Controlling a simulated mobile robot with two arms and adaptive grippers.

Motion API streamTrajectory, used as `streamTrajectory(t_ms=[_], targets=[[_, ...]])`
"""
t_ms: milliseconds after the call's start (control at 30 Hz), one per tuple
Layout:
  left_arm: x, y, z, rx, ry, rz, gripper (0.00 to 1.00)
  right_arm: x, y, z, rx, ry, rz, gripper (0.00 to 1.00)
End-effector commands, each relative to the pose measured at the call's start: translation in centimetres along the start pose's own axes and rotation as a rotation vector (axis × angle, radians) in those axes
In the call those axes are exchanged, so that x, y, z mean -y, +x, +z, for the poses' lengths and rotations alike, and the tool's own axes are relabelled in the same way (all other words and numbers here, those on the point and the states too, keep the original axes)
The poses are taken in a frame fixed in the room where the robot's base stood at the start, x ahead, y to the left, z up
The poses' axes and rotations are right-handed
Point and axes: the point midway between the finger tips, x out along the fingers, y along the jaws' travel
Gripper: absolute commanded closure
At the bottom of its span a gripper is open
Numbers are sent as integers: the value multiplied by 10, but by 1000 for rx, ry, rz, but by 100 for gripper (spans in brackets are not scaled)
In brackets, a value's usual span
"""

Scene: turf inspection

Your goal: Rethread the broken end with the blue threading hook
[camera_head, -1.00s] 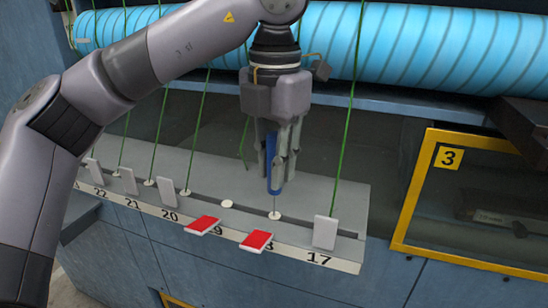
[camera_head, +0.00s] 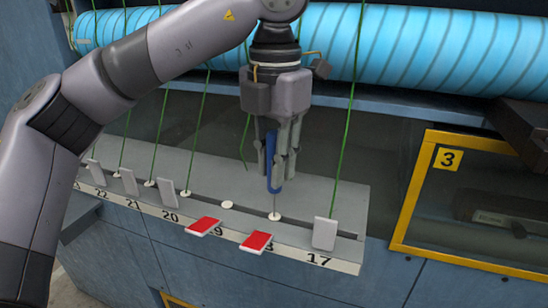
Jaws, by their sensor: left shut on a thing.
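My left gripper (camera_head: 277,150) is shut on the blue threading hook (camera_head: 271,168) and holds it upright. The hook's thin lower tip points down at a white round eyelet (camera_head: 275,216) on the grey ledge, behind the red tab (camera_head: 257,242) near number 18; I cannot tell whether the tip is inside it. A loose green yarn end (camera_head: 244,150) hangs just left of the gripper, its lower end free above the ledge. Another white eyelet (camera_head: 227,204) to the left has no yarn in it. My right gripper is not in view.
A second red tab (camera_head: 203,226) lies tipped forward near 19. White tabs stand upright at 17 (camera_head: 325,233) and at 20 (camera_head: 167,193). Taut green yarns run up on both sides, one right of the gripper (camera_head: 344,140). A blue roll (camera_head: 400,45) lies behind. A yellow-framed window (camera_head: 411,200) is at the right.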

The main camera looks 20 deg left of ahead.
Motion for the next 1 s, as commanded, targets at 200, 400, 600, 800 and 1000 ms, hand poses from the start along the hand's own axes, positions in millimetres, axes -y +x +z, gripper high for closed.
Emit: streamTrajectory(t_ms=[200, 400, 600, 800, 1000], targets=[[0, -14, 0, 1, 1, 0, 100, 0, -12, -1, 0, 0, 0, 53], [0, -24, 0, 0, 1, 0, 100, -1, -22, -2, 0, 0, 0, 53], [0, -34, 0, 0, 1, 0, 100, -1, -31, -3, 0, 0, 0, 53], [0, -44, 0, 0, 1, 0, 100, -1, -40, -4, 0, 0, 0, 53], [0, -54, 0, 0, 1, 0, 100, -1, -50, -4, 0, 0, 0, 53]])
